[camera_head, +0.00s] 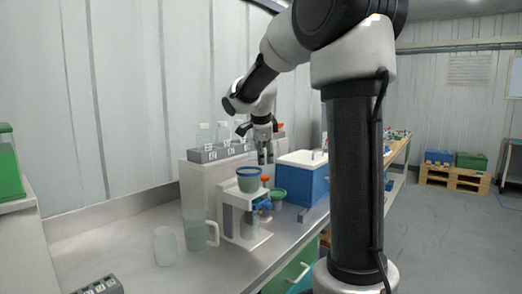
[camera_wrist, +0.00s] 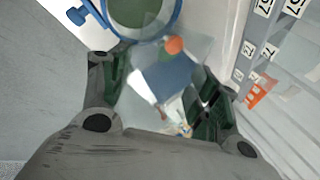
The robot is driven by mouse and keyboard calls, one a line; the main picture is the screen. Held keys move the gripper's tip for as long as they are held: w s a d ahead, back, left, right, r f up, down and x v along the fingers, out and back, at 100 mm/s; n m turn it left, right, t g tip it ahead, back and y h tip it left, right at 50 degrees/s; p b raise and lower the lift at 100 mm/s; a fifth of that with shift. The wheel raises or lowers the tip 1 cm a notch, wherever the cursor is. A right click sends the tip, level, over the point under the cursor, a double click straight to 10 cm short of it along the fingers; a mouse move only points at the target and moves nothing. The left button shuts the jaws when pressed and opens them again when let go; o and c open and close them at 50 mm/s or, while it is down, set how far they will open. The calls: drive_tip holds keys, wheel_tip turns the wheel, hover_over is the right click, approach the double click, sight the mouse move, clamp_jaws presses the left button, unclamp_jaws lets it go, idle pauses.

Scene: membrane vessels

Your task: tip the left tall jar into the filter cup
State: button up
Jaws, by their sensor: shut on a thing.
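My gripper (camera_head: 264,152) hangs above and slightly right of the filter cup, near the rack. In the wrist view its dark green fingers (camera_wrist: 162,98) are shut on a clear tall jar (camera_wrist: 150,82), seen faintly between them; its tilt and contents are hard to tell. The filter cup (camera_head: 249,173), a blue-rimmed bowl, sits on a white stand. In the wrist view the filter cup (camera_wrist: 122,30) shows at the top, close to the held jar. Whether the jar's mouth is over it I cannot tell.
A grey numbered rack (camera_head: 212,156) with several clear jars stands on a ledge behind. A clear jug (camera_head: 196,236) and a frosted vessel (camera_head: 165,246) stand left of the white stand (camera_head: 240,226). A blue box (camera_head: 303,183) and a green-topped cup (camera_head: 278,194) lie right.

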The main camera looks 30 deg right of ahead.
drive_tip(key=y, duration=0.1)
drive_tip(key=d+m+t+y, duration=0.1)
drive_tip(key=f+y, duration=0.1)
drive_tip(key=shift+s+d+f+t+y, duration=0.1)
drive_tip(key=shift+s+d+t+y, duration=0.2)
drive_tip(key=shift+t, duration=0.1)
drive_tip(key=shift+s+d+f+m+t+y, duration=0.1)
drive_tip(key=shift+d+f+m+t+y, duration=0.15)
drive_tip(key=shift+y, duration=0.25)
drive_tip(key=shift+s+d+f+m+t+y, duration=0.1)
drive_tip(key=shift+f+m+t+y, duration=0.05)
drive_tip(key=shift+m+t+y, duration=0.3)
drive_tip(key=shift+f+y, duration=0.2)
drive_tip(key=shift+y, duration=0.35)
drive_tip(key=a+r+m+t+y, duration=0.1)
drive_tip(key=r+t+y, duration=0.1)
drive_tip(key=r, duration=0.2)
drive_tip(key=w+a+r+m+t+y, duration=0.1)
drive_tip(key=r+m+t+y, duration=0.1)
drive_tip(key=r+y, duration=0.1)
drive_tip(key=a+r+m+t+y, duration=0.1)
drive_tip(key=r+t+y, duration=0.1)
drive_tip(key=r, duration=0.3)
drive_tip(key=shift+w+a+m+t, duration=0.2)
drive_tip(key=shift+m+t, duration=0.1)
drive_tip(key=shift+t, duration=0.1)
drive_tip(key=shift+s+d, duration=0.1)
